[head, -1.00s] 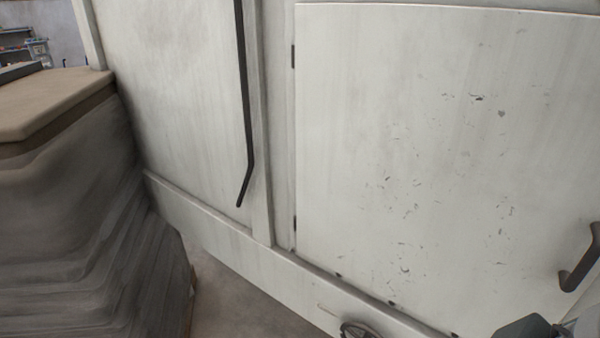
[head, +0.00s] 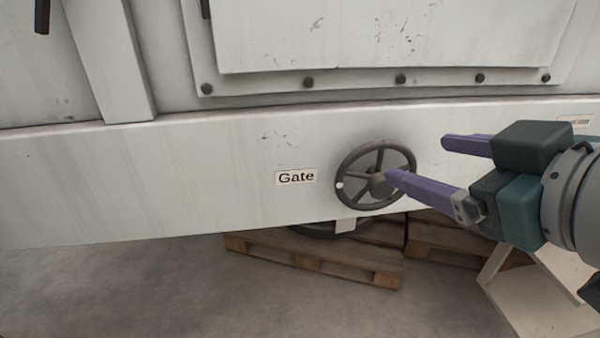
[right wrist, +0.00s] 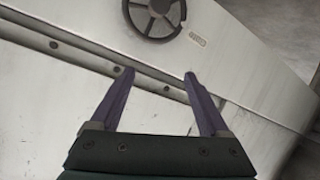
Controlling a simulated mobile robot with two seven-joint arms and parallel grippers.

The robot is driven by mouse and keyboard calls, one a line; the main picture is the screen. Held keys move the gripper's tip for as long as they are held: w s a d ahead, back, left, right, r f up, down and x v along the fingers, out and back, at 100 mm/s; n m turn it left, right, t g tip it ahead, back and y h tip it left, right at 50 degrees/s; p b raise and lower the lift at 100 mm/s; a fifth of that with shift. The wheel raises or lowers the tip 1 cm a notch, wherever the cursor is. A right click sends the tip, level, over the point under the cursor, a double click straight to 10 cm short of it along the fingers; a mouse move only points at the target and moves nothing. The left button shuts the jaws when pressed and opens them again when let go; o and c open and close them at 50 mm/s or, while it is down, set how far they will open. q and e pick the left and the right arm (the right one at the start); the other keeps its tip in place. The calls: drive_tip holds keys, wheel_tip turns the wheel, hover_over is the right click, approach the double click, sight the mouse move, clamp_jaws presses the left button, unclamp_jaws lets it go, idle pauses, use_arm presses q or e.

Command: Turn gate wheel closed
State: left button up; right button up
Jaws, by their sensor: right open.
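The gate wheel (head: 346,164) is a dark spoked handwheel with a small white spot on its left rim. It is mounted on the pale lower panel beside a label reading "Gate" (head: 296,177). My right gripper (head: 418,158) comes in from the right with its purple fingers spread and nothing between them. In the head view one fingertip overlaps the wheel's right part. In the right wrist view the wheel (right wrist: 155,16) stands beyond the open fingertips, apart from them. My left gripper is not in view.
A wooden pallet (head: 300,262) lies on the floor below the panel. A pale angled stand (head: 530,300) is at the lower right. Bolts (head: 308,82) line the ledge of the door above the wheel. The concrete floor (head: 120,290) at left is clear.

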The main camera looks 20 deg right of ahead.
sight(384, 190)
drive_tip(key=w+d+f+t+h+b, duration=0.1)
drive_tip(key=d+f+t+b, duration=0.1)
drive_tip(key=f+b, duration=0.6)
drive_tip(key=w+d+f+t+b, duration=0.1)
drive_tip(key=f+t+b, duration=0.1)
drive_tip(key=f+b, duration=0.55)
drive_tip(key=shift+n, duration=0.5)
drive_tip(key=w+b, duration=0.1)
drive_tip(key=w, duration=0.2)
drive_tip(key=w+d+r+b, duration=0.1)
drive_tip(key=w, duration=0.2)
drive_tip(key=w+r+b, duration=0.1)
drive_tip(key=w, duration=0.3)
drive_tip(key=shift+d+r, duration=0.15)
drive_tip(key=shift+d, duration=0.15)
drive_tip(key=c, duration=0.7)
clamp_jaws()
